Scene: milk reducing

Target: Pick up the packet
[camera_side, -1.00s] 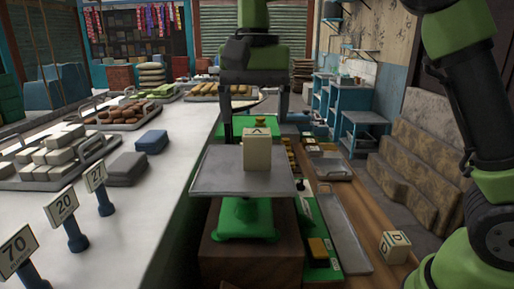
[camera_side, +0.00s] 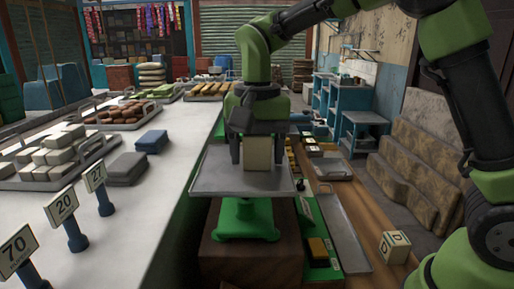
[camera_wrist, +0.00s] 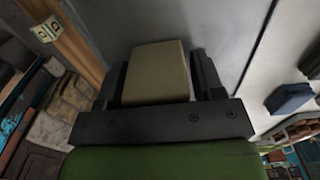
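The packet is a cream block (camera_side: 257,153) standing upright on the metal pan of the green scale. In the wrist view the packet (camera_wrist: 157,70) sits between the two dark fingers. My gripper (camera_side: 258,155) is lowered over it, with one finger on each side. In the wrist view my gripper (camera_wrist: 160,85) has its left finger close to the packet and a narrow gap seems to show at the right. Whether both fingers touch it is not clear. The scale pan (camera_side: 215,178) is under the packet, on the green scale base (camera_side: 245,218).
A second lettered cream block (camera_side: 395,246) lies on the wooden surface at right, near an empty narrow tray (camera_side: 342,232). Price signs (camera_side: 62,206) and a tray of pale blocks (camera_side: 98,150) stand on the white counter at left.

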